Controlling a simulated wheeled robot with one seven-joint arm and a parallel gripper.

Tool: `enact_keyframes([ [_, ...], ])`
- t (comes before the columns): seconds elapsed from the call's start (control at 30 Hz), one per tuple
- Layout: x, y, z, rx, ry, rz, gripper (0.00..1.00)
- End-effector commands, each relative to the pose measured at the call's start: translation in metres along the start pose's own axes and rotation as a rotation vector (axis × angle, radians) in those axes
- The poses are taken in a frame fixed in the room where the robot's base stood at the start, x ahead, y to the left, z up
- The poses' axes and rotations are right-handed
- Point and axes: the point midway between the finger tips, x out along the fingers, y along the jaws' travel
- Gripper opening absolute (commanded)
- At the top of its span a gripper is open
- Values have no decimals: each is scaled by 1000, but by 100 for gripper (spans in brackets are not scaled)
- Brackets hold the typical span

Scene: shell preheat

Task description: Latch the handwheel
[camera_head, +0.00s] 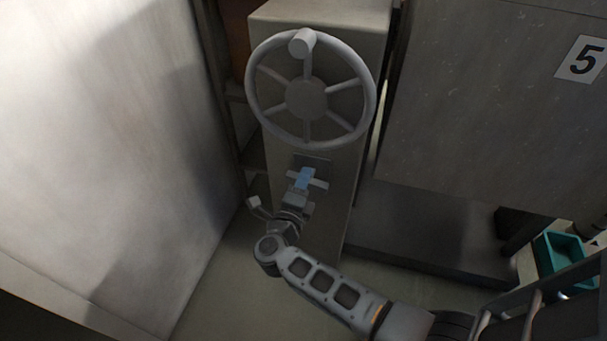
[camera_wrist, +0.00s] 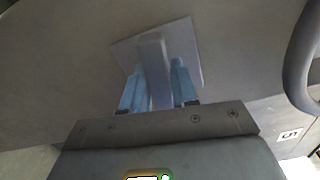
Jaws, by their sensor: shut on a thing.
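The handwheel (camera_head: 306,99) is a grey spoked ring with a hub on the front of a grey pedestal, and its knob (camera_head: 302,42) sits at the top of the rim. Below the wheel is the latch, a small grey bar (camera_head: 320,183) on a square plate (camera_head: 313,161). My gripper (camera_head: 304,176) is at the latch, below the wheel. In the wrist view its blue fingers (camera_wrist: 158,90) stand on both sides of the latch's grey lever (camera_wrist: 153,58), shut on it, with the plate behind. Part of the handwheel rim shows at the right edge there (camera_wrist: 300,60).
The pedestal (camera_head: 340,20) stands between a large pale panel (camera_head: 110,130) on the left and a grey panel marked 5 (camera_head: 470,100) on the right. A teal tray (camera_head: 551,262) is at the lower right. Bare floor (camera_head: 240,290) shows at the pedestal's foot.

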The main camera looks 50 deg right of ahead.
Motion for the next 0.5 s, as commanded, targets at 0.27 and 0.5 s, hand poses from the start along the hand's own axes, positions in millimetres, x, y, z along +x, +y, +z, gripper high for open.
enact_keyframes([
  [0.27, 0, 0, 1, -127, -2, 1, 0],
  [0.5, -1, 2, 1, -170, -3, 1, 0],
])
